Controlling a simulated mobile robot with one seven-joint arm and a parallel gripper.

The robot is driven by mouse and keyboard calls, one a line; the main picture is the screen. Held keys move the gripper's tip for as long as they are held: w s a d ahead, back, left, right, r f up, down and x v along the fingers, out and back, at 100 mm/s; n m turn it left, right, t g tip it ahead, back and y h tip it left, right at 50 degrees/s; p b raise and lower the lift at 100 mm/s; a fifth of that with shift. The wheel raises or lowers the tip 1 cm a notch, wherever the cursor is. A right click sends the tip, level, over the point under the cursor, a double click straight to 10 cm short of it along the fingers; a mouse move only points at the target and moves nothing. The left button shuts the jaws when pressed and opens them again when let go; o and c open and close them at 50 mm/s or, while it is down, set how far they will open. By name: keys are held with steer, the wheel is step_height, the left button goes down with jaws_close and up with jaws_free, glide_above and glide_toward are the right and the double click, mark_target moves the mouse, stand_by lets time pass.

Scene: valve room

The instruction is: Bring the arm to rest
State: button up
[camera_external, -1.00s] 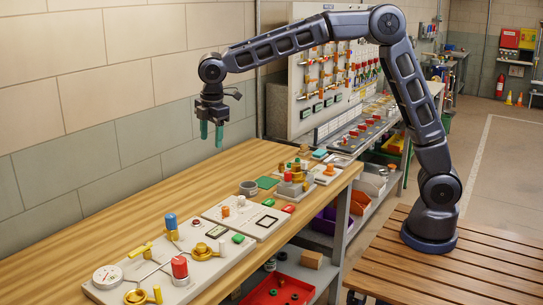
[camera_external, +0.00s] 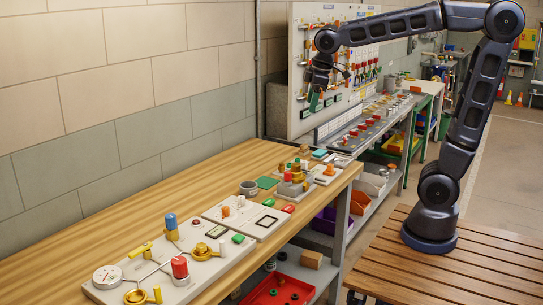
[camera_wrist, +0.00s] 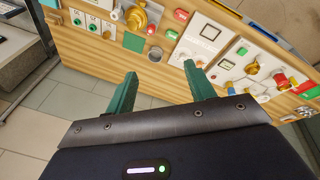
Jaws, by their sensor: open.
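My gripper (camera_external: 315,101) hangs in the air at the end of my raised arm, in front of the upright valve panel (camera_external: 302,112) in the external view. In the wrist view its two green fingers (camera_wrist: 160,88) are spread apart with nothing between them. The arm is bent, with its elbow at the top right and the forearm reaching left. The gripper is clear of the wooden workbench (camera_external: 130,212) and touches nothing that I can see.
Valve boards (camera_external: 165,262) with gauge, knobs and handles lie on the workbench. A grey cup (camera_external: 249,188) stands farther back. A red tray (camera_external: 275,293) sits on the lower shelf. The bench's left side is bare, and the floor at right is open.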

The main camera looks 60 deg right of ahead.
steer(key=s+d+f+m, duration=0.3)
steer(key=s+d, duration=0.2)
steer(key=s, duration=0.4)
steer(key=s+d+f+m+t, duration=0.1)
steer(key=s+d+f+m, duration=0.2)
steer(key=s+d, duration=0.3)
steer(key=shift+s+f+m+y, duration=0.35)
steer(key=shift+s+m, duration=0.15)
steer(key=shift+s, duration=1.2)
steer(key=shift+d, duration=0.1)
